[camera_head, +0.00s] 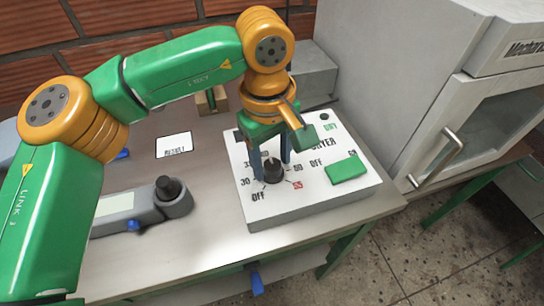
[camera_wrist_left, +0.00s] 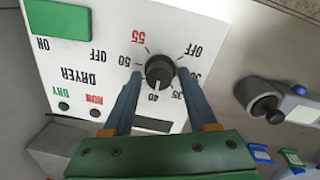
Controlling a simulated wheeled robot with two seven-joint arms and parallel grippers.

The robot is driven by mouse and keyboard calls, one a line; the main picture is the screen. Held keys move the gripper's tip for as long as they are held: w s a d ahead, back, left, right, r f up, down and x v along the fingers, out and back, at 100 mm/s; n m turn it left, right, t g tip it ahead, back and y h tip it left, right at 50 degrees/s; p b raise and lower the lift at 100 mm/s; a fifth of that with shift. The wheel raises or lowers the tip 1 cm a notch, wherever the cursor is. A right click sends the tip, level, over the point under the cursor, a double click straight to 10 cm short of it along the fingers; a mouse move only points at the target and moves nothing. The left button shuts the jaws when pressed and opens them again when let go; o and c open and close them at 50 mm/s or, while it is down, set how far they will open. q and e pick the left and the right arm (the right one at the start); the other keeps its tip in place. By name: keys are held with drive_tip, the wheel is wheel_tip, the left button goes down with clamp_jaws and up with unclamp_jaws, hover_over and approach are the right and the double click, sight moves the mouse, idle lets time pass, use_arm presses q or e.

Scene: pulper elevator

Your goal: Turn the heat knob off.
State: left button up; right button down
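The heat knob (camera_wrist_left: 160,72) is a round black dial on the white dryer panel (camera_head: 330,195). Its white mark points to about 40 on a scale that includes OFF, 50 and 55. In the head view the knob (camera_head: 272,172) is partly covered by the fingers. My left gripper (camera_wrist_left: 160,74) reaches down over the panel, with one blue finger on each side of the knob. The fingers are apart and look just clear of the knob's sides. The left gripper (camera_head: 272,165) also shows in the head view. My right gripper is in neither view.
A green rocker switch (camera_head: 346,169) sits on the panel, right of the knob. A grey device with a black knob (camera_head: 168,190) stands on the metal table (camera_head: 215,240) at left. A white sign (camera_head: 174,145) lies behind it. A large grey cabinet (camera_head: 400,75) stands at right.

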use_arm(q)
clamp_jaws()
